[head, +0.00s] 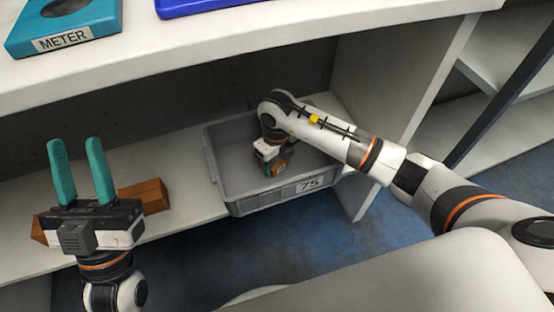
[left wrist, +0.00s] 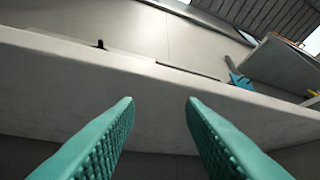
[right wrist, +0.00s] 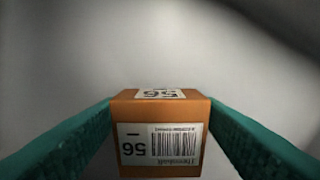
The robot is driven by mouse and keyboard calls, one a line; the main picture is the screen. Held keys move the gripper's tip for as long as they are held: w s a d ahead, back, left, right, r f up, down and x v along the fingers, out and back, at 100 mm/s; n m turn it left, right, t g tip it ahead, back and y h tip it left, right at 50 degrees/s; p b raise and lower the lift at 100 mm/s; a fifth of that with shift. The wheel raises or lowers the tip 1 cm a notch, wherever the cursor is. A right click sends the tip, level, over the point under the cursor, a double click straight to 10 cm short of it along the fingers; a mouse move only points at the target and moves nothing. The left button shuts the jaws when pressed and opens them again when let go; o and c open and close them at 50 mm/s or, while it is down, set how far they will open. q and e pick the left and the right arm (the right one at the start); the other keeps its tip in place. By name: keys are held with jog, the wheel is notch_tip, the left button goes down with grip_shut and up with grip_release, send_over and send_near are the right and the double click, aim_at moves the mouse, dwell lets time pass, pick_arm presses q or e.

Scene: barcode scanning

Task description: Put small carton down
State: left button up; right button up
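The small carton is orange-brown with white labels, a barcode and the number 56. In the right wrist view the small carton (right wrist: 160,130) sits between the fingers of my right gripper (right wrist: 160,112), which touch its two sides. In the head view my right gripper (head: 274,166) reaches down inside a grey bin marked 75 (head: 222,190), with only a bit of the carton (head: 281,166) showing. I cannot tell whether the carton touches the bin floor. My left gripper (head: 80,172) is open and empty at the left, also seen in the left wrist view (left wrist: 160,105).
The bin stands on a white lower shelf (head: 190,187). A brown box (head: 150,195) lies on that shelf, partly hidden behind my left gripper. The upper shelf (head: 130,62) overhangs, with a teal METER tray (head: 70,43) and a blue tray (head: 200,5) on it. A side panel (head: 385,90) stands right of the bin.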

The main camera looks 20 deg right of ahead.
jog(key=shift+o, duration=1.1)
jog(key=shift+r, duration=0.1)
